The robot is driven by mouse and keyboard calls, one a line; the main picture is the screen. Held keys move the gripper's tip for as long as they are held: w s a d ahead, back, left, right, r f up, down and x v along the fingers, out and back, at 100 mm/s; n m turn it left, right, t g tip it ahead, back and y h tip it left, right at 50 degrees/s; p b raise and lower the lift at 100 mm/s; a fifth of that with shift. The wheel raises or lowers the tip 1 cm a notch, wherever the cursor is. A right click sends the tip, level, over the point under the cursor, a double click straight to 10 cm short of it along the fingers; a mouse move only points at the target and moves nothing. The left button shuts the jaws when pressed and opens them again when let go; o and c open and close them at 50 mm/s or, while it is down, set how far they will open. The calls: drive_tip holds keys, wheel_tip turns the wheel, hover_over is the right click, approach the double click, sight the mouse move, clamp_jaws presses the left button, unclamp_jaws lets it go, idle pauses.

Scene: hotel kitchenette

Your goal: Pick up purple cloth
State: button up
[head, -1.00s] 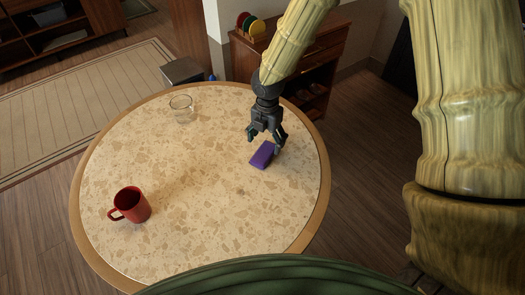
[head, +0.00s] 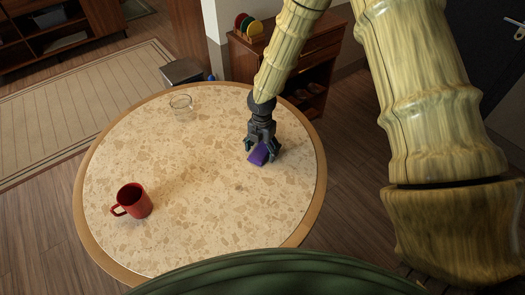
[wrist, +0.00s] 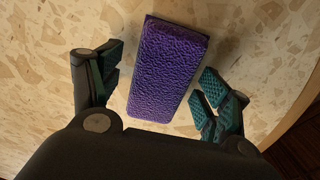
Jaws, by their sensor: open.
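The purple cloth (head: 258,155) is a small, thick, textured block lying on the round table at the right of its middle. My gripper (head: 262,152) is open, pointing down over it, and partly hides it in the head view. In the wrist view the purple cloth (wrist: 168,70) lies between the two spread fingers of my gripper (wrist: 160,92). Gaps show on both sides, so neither finger appears to touch it.
The round speckled table (head: 190,225) has a wooden rim. A red mug (head: 133,201) stands at the left and a clear glass (head: 181,103) at the back. The table's middle is clear. A wooden cabinet with coloured plates (head: 249,27) stands behind.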

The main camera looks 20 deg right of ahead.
sight(262, 150)
drive_tip(key=shift+s+r, duration=0.25)
drive_tip(key=shift+c, duration=0.6)
drive_tip(key=shift+w+f, duration=0.15)
drive_tip(key=c, duration=1)
drive_tip(key=shift+c, duration=0.3)
drive_tip(key=shift+r, duration=0.55)
wheel_tip(262, 150, up, 3)
drive_tip(key=shift+f+b, duration=0.2)
drive_tip(key=shift+b, duration=0.45)
drive_tip(key=s+a+b, duration=0.1)
drive_tip(key=s, duration=0.4)
drive_tip(key=s+a+r+b, duration=0.1)
drive_tip(key=s, duration=0.4)
drive_tip(key=s+a+b, duration=0.1)
drive_tip(key=s, duration=0.4)
drive_tip(key=shift+s+a+r, duration=0.1)
drive_tip(key=shift+s+r, duration=0.1)
drive_tip(key=shift+s, duration=0.2)
